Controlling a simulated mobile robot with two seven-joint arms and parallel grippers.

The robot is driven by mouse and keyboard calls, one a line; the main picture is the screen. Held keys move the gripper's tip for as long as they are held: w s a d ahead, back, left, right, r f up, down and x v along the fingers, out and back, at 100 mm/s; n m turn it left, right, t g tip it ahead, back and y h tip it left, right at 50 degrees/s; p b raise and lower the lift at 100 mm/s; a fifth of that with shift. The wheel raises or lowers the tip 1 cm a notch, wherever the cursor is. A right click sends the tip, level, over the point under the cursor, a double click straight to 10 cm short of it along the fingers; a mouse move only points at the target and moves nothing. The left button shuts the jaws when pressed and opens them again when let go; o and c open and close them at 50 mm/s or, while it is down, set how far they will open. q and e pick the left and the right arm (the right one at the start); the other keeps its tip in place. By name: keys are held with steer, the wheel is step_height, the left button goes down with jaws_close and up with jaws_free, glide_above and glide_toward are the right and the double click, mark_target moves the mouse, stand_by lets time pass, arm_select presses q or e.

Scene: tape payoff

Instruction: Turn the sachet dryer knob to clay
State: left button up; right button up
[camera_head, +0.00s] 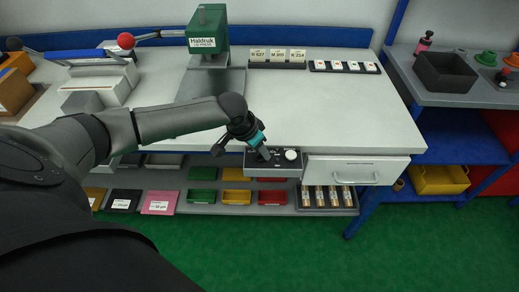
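A small grey control box (273,170) sits at the front edge of the workbench, left of a white drawer. A round white knob (291,155) stands on the right of its top. The box looks like the sachet dryer, but its markings, including any clay label, are too small to read. My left arm reaches in from the left. My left gripper (266,154), with a teal band, points down at the left part of the box top, left of the white knob. Its fingers are small and dark, so their opening and any contact are unclear. My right gripper is out of view.
The white drawer (356,170) has a bar handle. A shelf below holds coloured trays (237,197) and several cylinders (327,197). A green press (208,38) and label racks stand at the back. The bench top (330,110) right of my arm is clear.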

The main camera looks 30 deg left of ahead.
arm_select(q)
jaws_close()
stand_by(0.6)
